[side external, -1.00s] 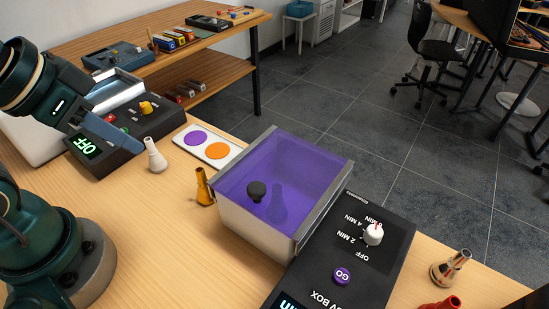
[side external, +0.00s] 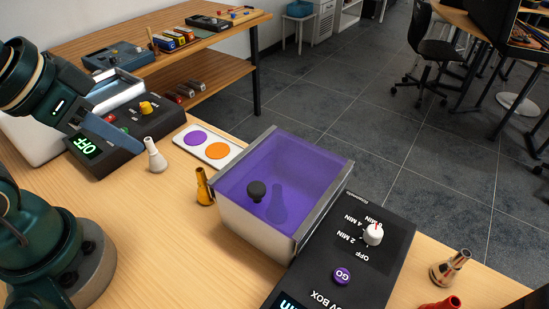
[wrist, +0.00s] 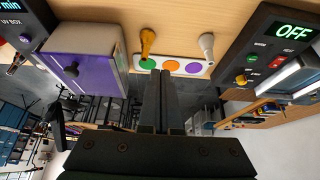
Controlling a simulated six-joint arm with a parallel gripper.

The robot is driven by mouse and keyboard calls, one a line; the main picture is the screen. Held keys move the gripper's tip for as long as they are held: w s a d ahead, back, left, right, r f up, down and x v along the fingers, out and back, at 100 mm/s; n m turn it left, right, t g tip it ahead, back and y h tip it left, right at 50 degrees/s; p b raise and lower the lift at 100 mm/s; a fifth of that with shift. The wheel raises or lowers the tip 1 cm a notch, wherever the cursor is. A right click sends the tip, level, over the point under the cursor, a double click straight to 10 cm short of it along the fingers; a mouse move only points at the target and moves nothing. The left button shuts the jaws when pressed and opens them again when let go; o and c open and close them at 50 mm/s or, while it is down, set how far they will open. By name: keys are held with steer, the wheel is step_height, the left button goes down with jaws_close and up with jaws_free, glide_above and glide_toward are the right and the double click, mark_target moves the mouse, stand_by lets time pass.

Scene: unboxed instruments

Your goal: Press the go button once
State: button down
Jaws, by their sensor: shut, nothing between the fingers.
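The purple GO button (side external: 342,276) sits on the sloping black panel of the UV box (side external: 385,262), at the lower right of the side view. In the wrist view the button (wrist: 25,38) is at the upper left, below a lit display ending in "min". A white dial (side external: 373,234) sits beyond the button, among time marks. My gripper (side external: 122,143) is shut and empty, above the other black control box at the left, far from the button. In the wrist view my gripper (wrist: 162,74) points toward the colored-dot card.
The UV box's purple-lidded chamber (side external: 285,180) with a black knob stands between my gripper and the panel. A brass piece (side external: 204,187), a pale piece (side external: 155,157) and a dot card (side external: 208,147) lie nearby. The other control box (side external: 105,140) reads OFF.

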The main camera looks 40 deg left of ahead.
stand_by(0.3)
steer(key=w+d+r+n+t+h, duration=0.3)
steer(key=w+d+r, duration=0.4)
steer(key=w+d, duration=0.45)
steer(key=s+d+f+m+g+h, duration=0.1)
steer(key=s+d+f+m+g, duration=0.1)
steer(key=d, duration=0.7)
steer(key=s+d+f+m+g+h, duration=0.1)
steer(key=s+d+f+m, duration=0.1)
steer(key=d+f, duration=0.3)
steer(key=s+d, duration=0.1)
steer(key=d, duration=0.3)
steer(key=shift+d+g+h, duration=0.3)
steer(key=shift+g, duration=0.1)
steer(key=shift+f, duration=0.2)
